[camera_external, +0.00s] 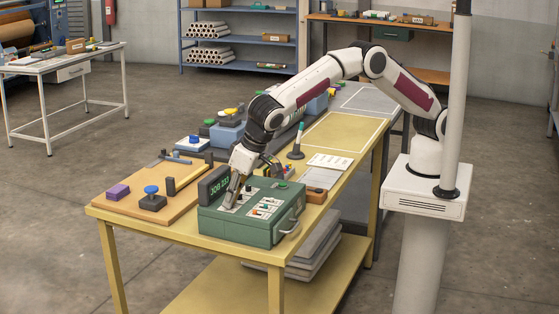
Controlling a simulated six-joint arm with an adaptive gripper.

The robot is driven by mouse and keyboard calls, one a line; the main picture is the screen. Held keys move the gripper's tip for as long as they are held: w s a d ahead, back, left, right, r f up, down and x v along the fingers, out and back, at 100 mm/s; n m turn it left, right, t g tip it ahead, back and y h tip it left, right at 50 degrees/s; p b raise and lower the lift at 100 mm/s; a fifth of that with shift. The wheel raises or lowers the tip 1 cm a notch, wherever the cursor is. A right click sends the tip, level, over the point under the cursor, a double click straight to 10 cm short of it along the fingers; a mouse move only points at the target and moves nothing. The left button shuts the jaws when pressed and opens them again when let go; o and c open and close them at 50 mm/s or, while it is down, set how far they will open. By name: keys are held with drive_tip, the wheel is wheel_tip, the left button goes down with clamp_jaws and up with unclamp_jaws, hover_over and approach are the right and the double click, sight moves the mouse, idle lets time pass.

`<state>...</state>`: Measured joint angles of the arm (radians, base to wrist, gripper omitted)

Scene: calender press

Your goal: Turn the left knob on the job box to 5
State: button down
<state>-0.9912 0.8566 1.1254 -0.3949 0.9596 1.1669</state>
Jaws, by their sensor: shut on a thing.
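The green job box (245,228) stands near the front of the yellow table, with a dark display panel (213,187) marked with green text at its left. My gripper (229,203) points down onto the left part of the box's top face. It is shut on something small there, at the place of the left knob. The knob itself is hidden by the fingers, so its setting cannot be read. Small controls on a white plate (264,208) show on the right part of the box top.
A wooden board (150,222) left of the box holds a blue-topped button (152,191) and a purple block (118,192). Behind the box are a cup of pens, papers (330,162) and a dark stand (297,153). A handle (289,228) sticks out from the box's right side.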

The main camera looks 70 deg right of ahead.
drive_tip(key=shift+d+f, duration=0.1)
drive_tip(key=c, duration=2.1)
unclamp_jaws()
drive_tip(key=shift+s, duration=0.1)
drive_tip(key=shift+s+r, duration=0.15)
drive_tip(key=shift+r, duration=0.35)
drive_tip(key=s, duration=1.2)
drive_tip(key=shift+d+r, duration=0.1)
drive_tip(key=shift+d, duration=0.05)
